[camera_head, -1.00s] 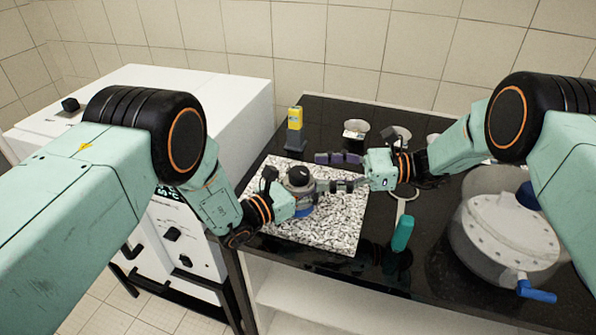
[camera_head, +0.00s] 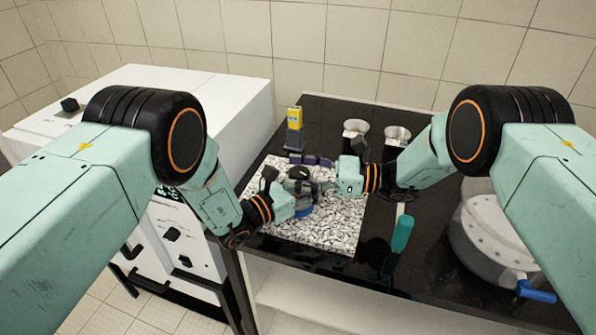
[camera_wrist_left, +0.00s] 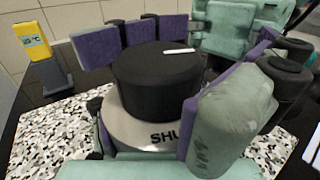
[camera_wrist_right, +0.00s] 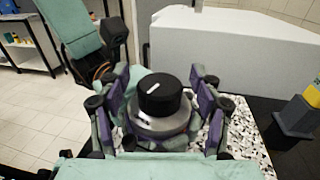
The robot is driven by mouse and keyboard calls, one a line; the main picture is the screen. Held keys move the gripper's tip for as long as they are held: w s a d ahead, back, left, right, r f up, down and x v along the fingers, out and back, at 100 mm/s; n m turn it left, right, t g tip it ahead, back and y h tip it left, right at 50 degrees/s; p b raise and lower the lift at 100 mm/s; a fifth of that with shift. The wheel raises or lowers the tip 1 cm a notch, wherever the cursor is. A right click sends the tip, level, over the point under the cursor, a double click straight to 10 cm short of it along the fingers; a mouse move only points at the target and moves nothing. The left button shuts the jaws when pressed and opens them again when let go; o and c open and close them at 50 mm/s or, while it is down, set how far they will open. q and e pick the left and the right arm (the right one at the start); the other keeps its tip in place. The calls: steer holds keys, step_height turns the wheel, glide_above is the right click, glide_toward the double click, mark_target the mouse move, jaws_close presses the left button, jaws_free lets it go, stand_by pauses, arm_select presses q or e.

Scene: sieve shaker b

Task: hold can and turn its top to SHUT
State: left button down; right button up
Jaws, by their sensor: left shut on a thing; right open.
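The can (camera_wrist_right: 165,128) stands upright on the speckled mat (camera_head: 325,229). It has a grey metal rim and a black round top (camera_wrist_left: 158,82) with a white mark line. Part of the lettering "SHU" shows on the rim in the left wrist view; the rest is hidden behind a finger. My left gripper (camera_head: 295,203) is shut on the can's body from the left. My right gripper (camera_wrist_right: 160,95) is open, with its purple-padded fingers on either side of the black top. Whether the pads touch the top cannot be told.
A yellow device (camera_head: 295,118) on a dark stand is behind the mat. Two small metal cups (camera_head: 397,134) stand at the back. A green-handled tool (camera_head: 402,234) lies right of the mat. A large grey lidded vessel (camera_head: 500,235) stands at the right, a white cabinet (camera_head: 200,100) at the left.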

steer(key=c, duration=1.2)
steer(key=shift+m+t+h, duration=0.3)
steer(key=shift+m+t, duration=0.4)
steer(key=shift+t, duration=0.6)
steer(key=o, duration=1.2)
steer(key=v, duration=0.7)
steer(key=shift+d, duration=0.15)
